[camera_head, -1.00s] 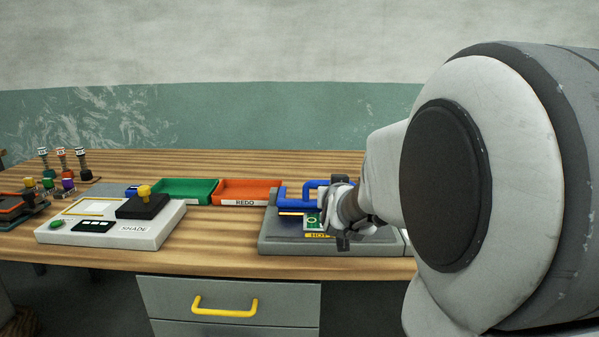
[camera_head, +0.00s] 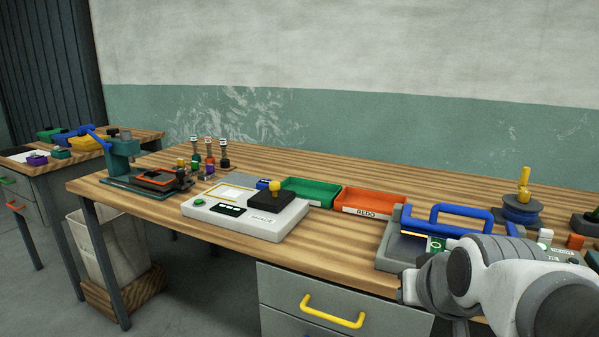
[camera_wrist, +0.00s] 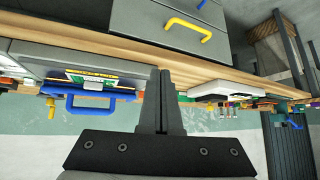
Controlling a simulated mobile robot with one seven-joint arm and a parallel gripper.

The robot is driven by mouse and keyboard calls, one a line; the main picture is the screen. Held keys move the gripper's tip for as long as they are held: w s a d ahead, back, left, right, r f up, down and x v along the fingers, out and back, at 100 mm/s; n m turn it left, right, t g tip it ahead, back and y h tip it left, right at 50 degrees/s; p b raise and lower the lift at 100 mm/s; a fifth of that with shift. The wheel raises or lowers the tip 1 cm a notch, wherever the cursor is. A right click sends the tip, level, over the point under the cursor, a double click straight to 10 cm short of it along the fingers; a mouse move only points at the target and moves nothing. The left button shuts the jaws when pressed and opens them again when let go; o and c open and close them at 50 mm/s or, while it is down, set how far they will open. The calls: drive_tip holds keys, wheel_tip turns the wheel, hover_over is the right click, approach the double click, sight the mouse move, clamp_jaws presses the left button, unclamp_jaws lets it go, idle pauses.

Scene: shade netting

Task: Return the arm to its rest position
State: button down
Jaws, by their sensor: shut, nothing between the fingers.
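My arm (camera_head: 500,280) shows at the lower right of the head view, bent in front of the table's front edge. My gripper (camera_wrist: 160,72) shows in the wrist view with its two dark fingers together and nothing between them. In the head view the fingertips are hard to make out. The wrist view is upside down, with the drawers at the top and the wall at the bottom. The gripper looks apart from the table and the things on it.
A grey press with a blue handle (camera_head: 460,212) stands just behind my arm. An orange REDO tray (camera_head: 368,203), a green tray (camera_head: 311,192) and a white SHADE box (camera_head: 225,218) stand left of it. A yellow-handled drawer (camera_head: 333,312) is below the tabletop.

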drive_tip(key=s+a+f+n+g, duration=0.1)
drive_tip(key=s+a+f+g, duration=0.15)
drive_tip(key=s, duration=0.75)
wheel_tip(320, 180, up, 22)
drive_tip(key=p, duration=2.1)
drive_tip(key=shift+d+f+g, duration=0.1)
drive_tip(key=shift+d+g, duration=0.05)
drive_tip(key=shift+g, duration=0.1)
